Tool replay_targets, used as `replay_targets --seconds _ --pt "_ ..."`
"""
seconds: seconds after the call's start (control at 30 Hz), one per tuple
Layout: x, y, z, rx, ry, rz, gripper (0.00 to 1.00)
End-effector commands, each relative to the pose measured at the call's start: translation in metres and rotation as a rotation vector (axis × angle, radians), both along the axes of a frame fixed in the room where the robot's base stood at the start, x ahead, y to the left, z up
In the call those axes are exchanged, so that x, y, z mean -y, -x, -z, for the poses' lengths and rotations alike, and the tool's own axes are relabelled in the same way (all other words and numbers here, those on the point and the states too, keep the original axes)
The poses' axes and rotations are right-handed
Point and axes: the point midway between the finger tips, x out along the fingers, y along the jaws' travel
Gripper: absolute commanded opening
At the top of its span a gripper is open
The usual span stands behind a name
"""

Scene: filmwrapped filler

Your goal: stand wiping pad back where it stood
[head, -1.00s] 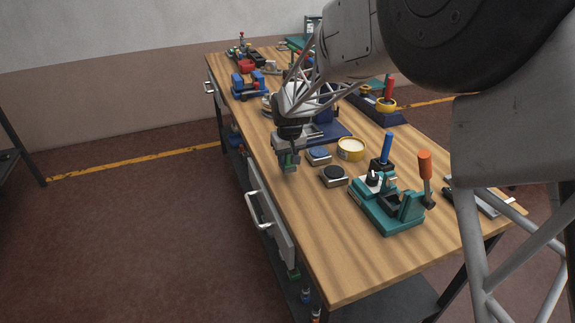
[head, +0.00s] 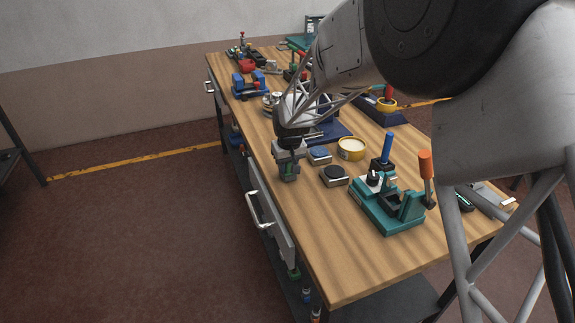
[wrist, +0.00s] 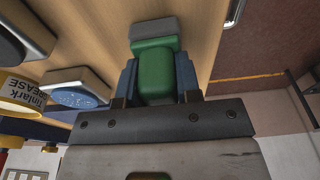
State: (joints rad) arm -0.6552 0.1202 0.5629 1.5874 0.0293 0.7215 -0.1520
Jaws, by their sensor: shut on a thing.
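The wiping pad, a green block with a grey end, shows large in the wrist view (wrist: 156,72). My gripper (wrist: 157,90) is shut on its green part, and the grey end points away from the jaws. In the head view my gripper (head: 289,168) is at the near left edge of the wooden bench, left of two small blocks. Only a little of the pad shows there, between the fingers. I cannot tell whether its grey end touches the bench top.
A blue-topped block (head: 320,155), a black-topped block (head: 333,176) and a yellow tin (head: 351,148) stand close right of my gripper. A teal fixture (head: 388,210) stands nearer the front. Bare bench top (head: 325,245) lies in front. A drawer handle (head: 258,212) sticks out below the edge.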

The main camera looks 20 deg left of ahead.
Motion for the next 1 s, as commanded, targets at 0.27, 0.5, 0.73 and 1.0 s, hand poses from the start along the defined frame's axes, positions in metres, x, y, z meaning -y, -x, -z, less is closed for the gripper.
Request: replay_targets --seconds 0.27,0.5,0.73,1.0 --pt "0.000 0.000 0.003 0.000 0.000 0.000 0.06" --pt "0.000 0.000 0.003 0.000 0.000 0.000 0.57" --pt "0.000 0.000 0.002 0.000 0.000 0.000 0.57" --pt "0.001 0.001 -0.010 0.001 -0.001 0.000 0.57"
